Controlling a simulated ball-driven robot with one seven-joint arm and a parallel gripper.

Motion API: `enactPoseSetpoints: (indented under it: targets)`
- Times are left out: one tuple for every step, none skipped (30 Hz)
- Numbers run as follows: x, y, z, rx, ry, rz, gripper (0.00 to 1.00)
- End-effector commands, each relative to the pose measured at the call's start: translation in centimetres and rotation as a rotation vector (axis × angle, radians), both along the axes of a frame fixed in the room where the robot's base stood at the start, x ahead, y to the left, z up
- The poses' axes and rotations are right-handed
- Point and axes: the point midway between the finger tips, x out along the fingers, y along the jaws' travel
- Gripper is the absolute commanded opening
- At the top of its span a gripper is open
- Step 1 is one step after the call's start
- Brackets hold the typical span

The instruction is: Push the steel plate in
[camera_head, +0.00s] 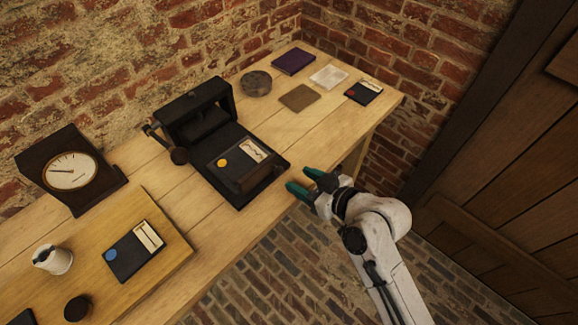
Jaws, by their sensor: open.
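A black press-like device (198,121) stands on the wooden table, with an upright frame at its back and a crank or knob on its left side. A dark flat plate (237,203) extends from it toward the front edge of the table. I cannot tell for sure which part is the steel plate. My gripper (303,180), with green fingertips, is open and empty. It is just right of the plate's front end, near the table's front edge, seemingly apart from it.
A dial instrument (72,171) stands at left. A wooden board (170,260) holds a white jug (53,259), a blue-dotted card (125,259) and a dark round piece (77,308). At back right lie a round grey tin (256,84) and several flat squares, including a brown one (299,97).

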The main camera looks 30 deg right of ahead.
Motion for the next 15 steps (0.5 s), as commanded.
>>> enactPoseSetpoints:
  targets:
    - [1.0,0.3,-0.2,0.0,-0.001,0.0,0.51]
    - [1.5,0.4,-0.4,-0.001,0.0,0.0,0.51]
    - [2.1,0.6,-0.7,0.0,0.001,0.0,0.51]
    - [2.6,0.8,-0.9,0.0,0.0,0.0,0.51]
    - [3.0,1.0,-1.1,0.0,0.001,0.0,0.51]
    - [3.5,1.1,-1.4,0.0,0.001,0.0,0.51]
    - [3.9,1.2,-1.5,0.0,0.001,0.0,0.51]
    - [4.2,1.4,-1.7,0.0,0.001,0.0,0.51]
    - [4.7,1.5,-1.9,0.001,0.001,0.0,0.51]
    - [5.0,1.6,-2.0,0.0,0.0,0.0,0.51]
    - [5.2,1.7,-2.2,0.0,0.001,0.0,0.51]
    - [5.4,1.8,-2.3,-0.001,0.002,0.0,0.51]
    - [5.6,1.8,-2.4,-0.001,0.002,0.0,0.51]
    - [5.7,1.9,-2.5,-0.001,0.002,0.0,0.51]
    - [5.8,1.9,-2.5,-0.001,0.002,0.0,0.51]
